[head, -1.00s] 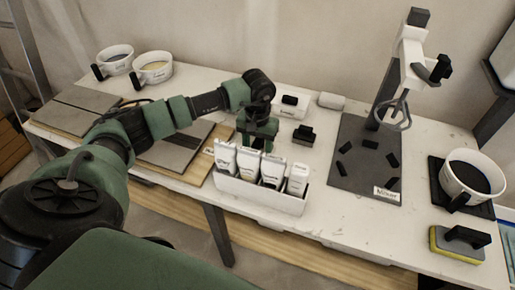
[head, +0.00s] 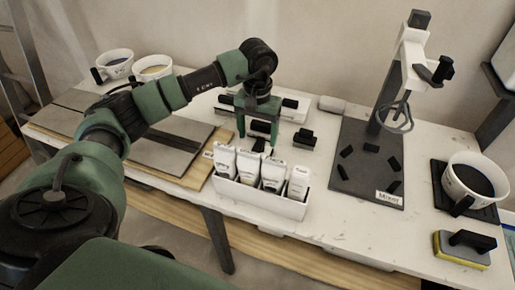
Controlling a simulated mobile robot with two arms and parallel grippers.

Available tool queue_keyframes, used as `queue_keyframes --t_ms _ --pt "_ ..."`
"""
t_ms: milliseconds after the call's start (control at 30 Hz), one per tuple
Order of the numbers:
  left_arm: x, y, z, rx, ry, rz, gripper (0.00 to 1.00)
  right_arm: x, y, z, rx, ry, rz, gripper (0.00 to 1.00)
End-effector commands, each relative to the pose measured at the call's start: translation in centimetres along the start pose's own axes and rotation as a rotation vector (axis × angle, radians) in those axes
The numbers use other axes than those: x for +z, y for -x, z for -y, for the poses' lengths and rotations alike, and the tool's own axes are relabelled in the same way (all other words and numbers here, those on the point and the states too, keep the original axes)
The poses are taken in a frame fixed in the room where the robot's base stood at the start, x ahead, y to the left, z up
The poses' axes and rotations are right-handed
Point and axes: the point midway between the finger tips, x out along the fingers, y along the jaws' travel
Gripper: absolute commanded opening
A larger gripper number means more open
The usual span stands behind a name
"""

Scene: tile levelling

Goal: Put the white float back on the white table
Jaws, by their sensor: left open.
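The white float (head: 290,112) appears as a pale, flat piece with a dark handle on the white table (head: 335,185). It lies behind my left gripper, towards the wall, and the gripper hides part of it. My left gripper (head: 257,137) points down over the table, just behind the white box of tubes. Its green fingers are apart. A dark block (head: 262,127) shows between or behind them; I cannot tell whether it touches them. My right gripper does not show.
A white box (head: 262,203) of several tubes stands close in front of the gripper. A small black-handled block (head: 303,137) lies to its right. A mixer stand (head: 370,165), a bucket (head: 473,178) and a sponge float (head: 462,248) are further right. Grey tiles (head: 160,150) lie left.

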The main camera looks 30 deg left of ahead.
Motion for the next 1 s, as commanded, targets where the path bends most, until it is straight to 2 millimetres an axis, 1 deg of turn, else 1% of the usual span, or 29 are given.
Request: queue_keyframes --t_ms 33,133,300,867,933,1000 --pt "-0.1 0.9 0.0 0.001 0.000 -0.005 0.73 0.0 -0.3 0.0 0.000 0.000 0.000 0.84" --pt "-0.1 2.5 0.0 0.001 -0.001 -0.004 0.73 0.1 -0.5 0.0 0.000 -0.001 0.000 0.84" --pt "0.0 3.8 0.0 0.000 0.000 -0.001 0.73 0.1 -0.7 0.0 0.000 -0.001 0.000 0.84" --pt "0.0 4.0 0.0 0.000 0.000 0.000 0.73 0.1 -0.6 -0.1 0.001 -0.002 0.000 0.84" --pt "0.0 4.5 0.0 0.000 0.000 0.000 0.73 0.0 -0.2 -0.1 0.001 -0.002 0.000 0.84" --pt "0.0 5.6 0.0 0.000 0.000 -0.001 0.73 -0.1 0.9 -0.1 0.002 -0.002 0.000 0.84"
